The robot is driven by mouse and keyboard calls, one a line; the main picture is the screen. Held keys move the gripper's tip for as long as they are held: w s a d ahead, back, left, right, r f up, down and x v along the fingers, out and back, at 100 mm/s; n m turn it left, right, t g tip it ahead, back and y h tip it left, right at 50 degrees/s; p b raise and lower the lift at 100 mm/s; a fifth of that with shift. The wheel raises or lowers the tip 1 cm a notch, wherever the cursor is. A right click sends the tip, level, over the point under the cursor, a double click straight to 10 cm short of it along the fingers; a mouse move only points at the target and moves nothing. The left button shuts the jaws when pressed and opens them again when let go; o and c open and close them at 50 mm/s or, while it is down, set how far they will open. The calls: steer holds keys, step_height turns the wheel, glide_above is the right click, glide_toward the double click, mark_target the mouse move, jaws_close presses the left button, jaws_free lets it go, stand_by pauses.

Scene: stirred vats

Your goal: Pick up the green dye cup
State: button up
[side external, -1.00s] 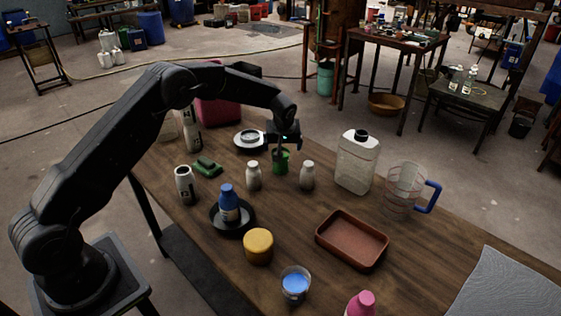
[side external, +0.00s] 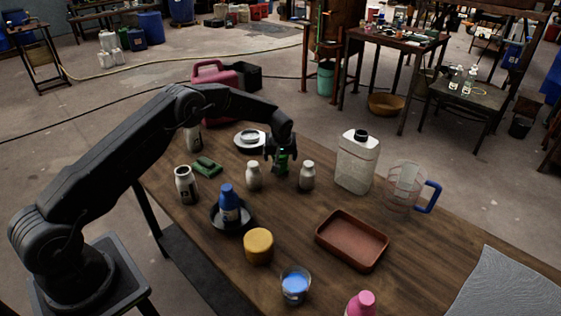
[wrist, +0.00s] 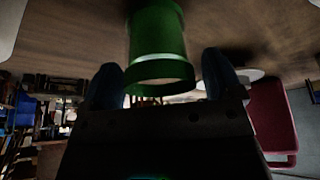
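The green dye cup (side external: 283,161) stands on the wooden table at the back, mostly hidden by my gripper in the side view. In the wrist view the green cup (wrist: 158,38) fills the top middle, its rim facing the camera. My gripper (side external: 280,154) is down at the cup. In the wrist view its two dark fingers (wrist: 162,68) stand one on each side of the cup, spread apart. A narrow gap shows at the right finger; whether the left finger touches cannot be told.
Two small white bottles (side external: 254,176) (side external: 307,176) stand close in front of the cup. A white scale-like dish (side external: 250,139) and a green block (side external: 207,167) are to the left. A pale jug (side external: 357,162) and a brown tray (side external: 352,240) are to the right.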

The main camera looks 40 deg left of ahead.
steer(key=c, duration=0.9)
steer(key=shift+r, duration=0.1)
